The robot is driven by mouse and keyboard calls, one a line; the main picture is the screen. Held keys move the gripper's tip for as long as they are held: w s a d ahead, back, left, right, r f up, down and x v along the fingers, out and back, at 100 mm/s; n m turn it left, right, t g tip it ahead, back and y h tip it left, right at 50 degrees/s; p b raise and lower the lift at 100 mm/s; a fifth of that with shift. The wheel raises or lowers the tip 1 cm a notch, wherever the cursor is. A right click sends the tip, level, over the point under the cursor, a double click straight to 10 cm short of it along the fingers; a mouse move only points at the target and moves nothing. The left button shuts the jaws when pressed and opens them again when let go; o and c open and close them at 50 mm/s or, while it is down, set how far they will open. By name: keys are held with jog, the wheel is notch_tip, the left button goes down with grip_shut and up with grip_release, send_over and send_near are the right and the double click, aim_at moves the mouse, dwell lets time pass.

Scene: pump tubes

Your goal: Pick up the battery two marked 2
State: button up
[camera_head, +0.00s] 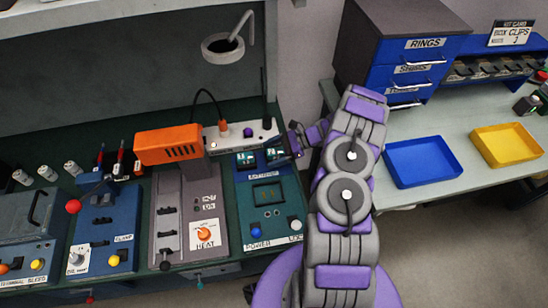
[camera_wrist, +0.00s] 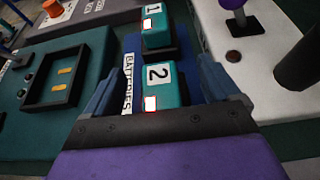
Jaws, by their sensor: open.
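Battery two (camera_wrist: 160,82), a teal block with a white label reading 2, sits on a blue strip marked BATTERIES. My gripper (camera_wrist: 160,68) is open, with one blue-grey finger on each side of battery two and a visible gap on both sides. Battery one (camera_wrist: 155,28), a like block marked 1, sits just beyond it. In the head view, my gripper (camera_head: 285,146) is beside battery two (camera_head: 275,155) at the back of the teal battery panel (camera_head: 266,205), and battery one (camera_head: 246,158) is to its left. The lower part of battery two is hidden by my gripper body.
A white power strip (camera_head: 232,138) with a purple knob lies close behind the batteries. The right table holds a blue tray (camera_head: 423,180), a yellow tray (camera_head: 506,152) and a blue drawer cabinet (camera_head: 410,75).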

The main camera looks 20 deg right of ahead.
jog(key=shift+w+a+f, duration=0.15)
jog(key=shift+a+f, duration=0.2)
jog(key=shift+a, duration=0.05)
jog(key=shift+d, duration=0.3)
jog(key=shift+c, duration=0.8)
jog(key=shift+a, duration=0.3)
jog(key=c, duration=0.6)
jog(key=shift+d, duration=0.15)
jog(key=c, duration=0.6)
